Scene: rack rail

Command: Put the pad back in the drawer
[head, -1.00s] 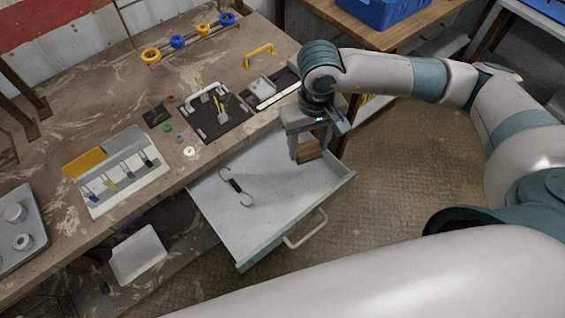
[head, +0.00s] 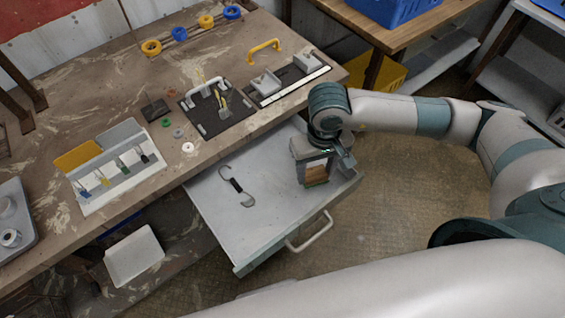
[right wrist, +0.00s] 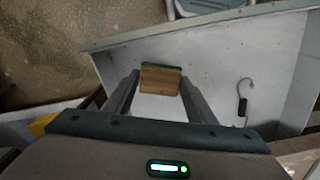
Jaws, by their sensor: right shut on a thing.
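The pad (head: 316,175) is a small block with a wood-brown body and a green layer. My right gripper (head: 315,178) is shut on it, inside the outline of the open drawer (head: 232,245). In the right wrist view the pad (right wrist: 160,80) sits between the two fingers, with the pale drawer floor (right wrist: 215,75) beyond it. I cannot tell whether the pad touches the drawer floor. The drawer is pulled out and has a pale handle (head: 309,232) on its front. My left gripper is not in view.
A double-ended hook with a dark grip (head: 237,186) lies in the drawer, left of the pad. The workbench (head: 110,60) above holds a key rack (head: 120,180), a dark tool board (head: 215,112) and several rings. A white bin (head: 134,257) stands below left.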

